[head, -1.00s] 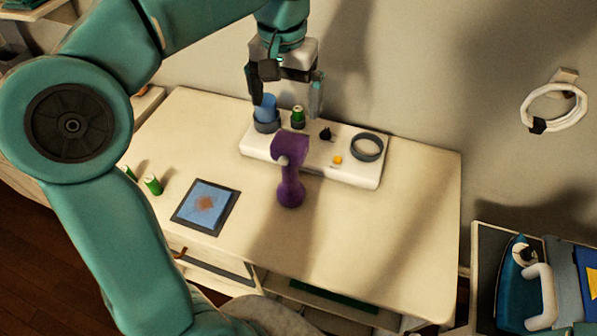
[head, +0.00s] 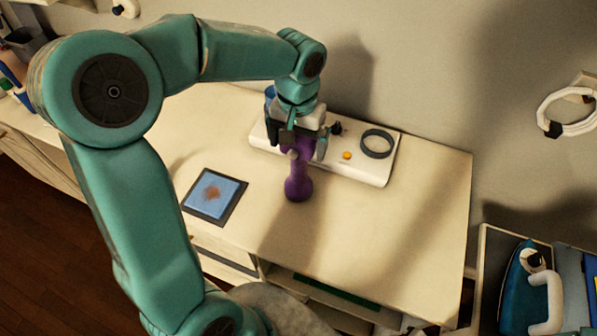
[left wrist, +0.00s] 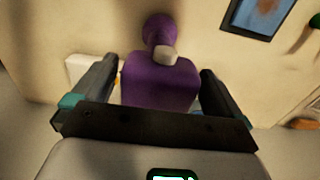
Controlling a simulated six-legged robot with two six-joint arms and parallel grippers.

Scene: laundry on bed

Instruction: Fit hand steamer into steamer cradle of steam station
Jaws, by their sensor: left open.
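The purple hand steamer (head: 298,188) stands upright on the table, in front of the white steam station (head: 374,174). A dark ring holder (head: 376,155), which looks like the steamer cradle, is empty at the station's right end. My left gripper (head: 302,149) is open, pointing down at the steamer's head, with a finger on either side. In the left wrist view the purple steamer (left wrist: 158,85) lies between the two open fingers. Gaps show beside it, and I cannot tell whether either finger touches it. My right gripper is not in view.
An orange knob (head: 347,155) and a black knob (head: 336,128) are on the station; my gripper hides its left part. A blue pad with a brown stain (head: 213,194) lies left. The table's right side is clear. A teal iron (head: 519,285) sits at lower right.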

